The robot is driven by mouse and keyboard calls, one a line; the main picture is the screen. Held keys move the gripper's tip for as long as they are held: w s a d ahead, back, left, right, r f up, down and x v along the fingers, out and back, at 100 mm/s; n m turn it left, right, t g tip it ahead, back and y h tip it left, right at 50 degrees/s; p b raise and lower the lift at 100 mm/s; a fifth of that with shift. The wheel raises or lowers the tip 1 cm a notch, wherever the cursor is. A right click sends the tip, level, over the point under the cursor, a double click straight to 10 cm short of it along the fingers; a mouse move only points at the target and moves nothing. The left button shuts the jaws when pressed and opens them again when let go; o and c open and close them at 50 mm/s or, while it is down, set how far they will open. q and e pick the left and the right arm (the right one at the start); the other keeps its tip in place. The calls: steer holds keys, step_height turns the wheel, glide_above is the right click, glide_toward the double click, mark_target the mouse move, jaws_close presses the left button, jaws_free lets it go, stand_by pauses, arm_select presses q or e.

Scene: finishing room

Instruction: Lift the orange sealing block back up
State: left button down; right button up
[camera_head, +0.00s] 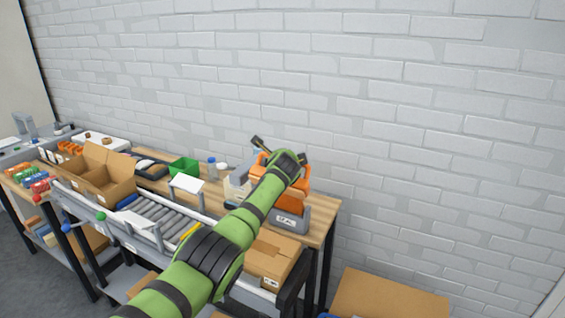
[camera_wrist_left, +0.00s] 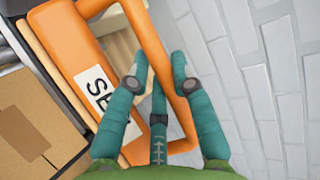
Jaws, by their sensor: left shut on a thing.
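The orange sealing block (camera_head: 299,199) is at the right end of the workbench, above a grey base (camera_head: 290,220) with a white label. My left arm reaches across from below and partly hides it. In the left wrist view the block (camera_wrist_left: 66,36) has a white label with black letters, partly hidden, and a looped orange handle (camera_wrist_left: 152,38). My left gripper (camera_head: 290,160) is at the block. In the left wrist view its teal fingers (camera_wrist_left: 160,68) are shut on the orange handle, which passes between them. My right gripper is not in view.
A closed cardboard box (camera_head: 270,258) sits just in front of the block. A roller conveyor (camera_head: 172,215), an open carton (camera_head: 100,178) and a green bin (camera_head: 184,167) lie to the left. The white brick wall (camera_head: 400,110) is close behind. A cardboard surface (camera_head: 385,297) shows at lower right.

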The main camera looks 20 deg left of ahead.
arm_select(q)
steer(key=shift+w+r, duration=0.15)
steer(key=shift+r, duration=0.5)
steer(key=c, duration=1.3)
jaws_free()
steer(key=shift+w+d, duration=0.1)
steer(key=shift+w, duration=0.1)
steer(key=shift+s, duration=0.1)
steer(key=shift+s+d+r, duration=0.1)
steer(key=shift+s+d, duration=0.05)
steer(key=shift+s, duration=0.65)
steer(key=v, duration=1)
steer(key=shift+s+d+f, duration=0.15)
steer(key=shift+f, duration=0.05)
